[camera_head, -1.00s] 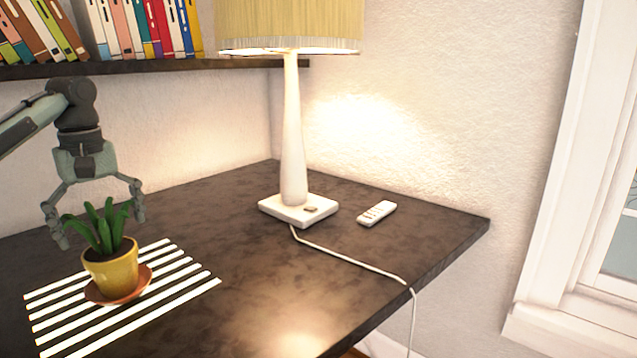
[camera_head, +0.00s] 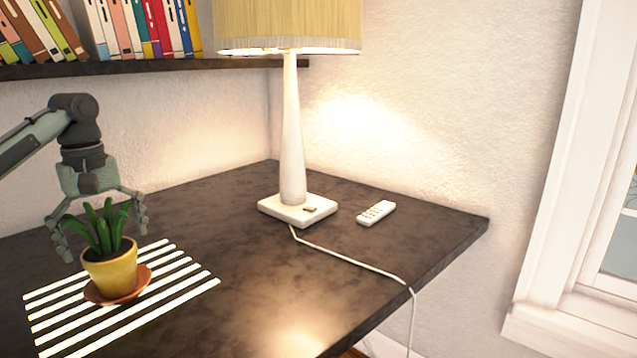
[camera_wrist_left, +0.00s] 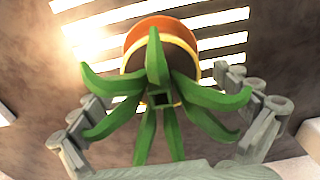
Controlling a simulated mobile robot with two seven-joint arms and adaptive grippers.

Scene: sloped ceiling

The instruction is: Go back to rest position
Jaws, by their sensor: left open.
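My left gripper (camera_head: 97,232) is open behind and above a green plant (camera_head: 103,226) in a yellow pot (camera_head: 111,272). The pot stands upright on a terracotta saucer (camera_head: 143,285), on a white striped mat (camera_head: 190,283). In the left wrist view the open fingers (camera_wrist_left: 168,125) show on both sides of the plant's leaves (camera_wrist_left: 153,95), and the pot is partly hidden by the leaves. I cannot tell whether a finger touches a leaf. My right gripper is not in view.
A lit lamp (camera_head: 292,140) stands on the dark desk (camera_head: 380,250), its cord running over the front edge. A white remote (camera_head: 376,212) lies right of it. A shelf (camera_head: 150,66) with books (camera_head: 130,28) hangs above the arm. A window (camera_head: 590,200) is at right.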

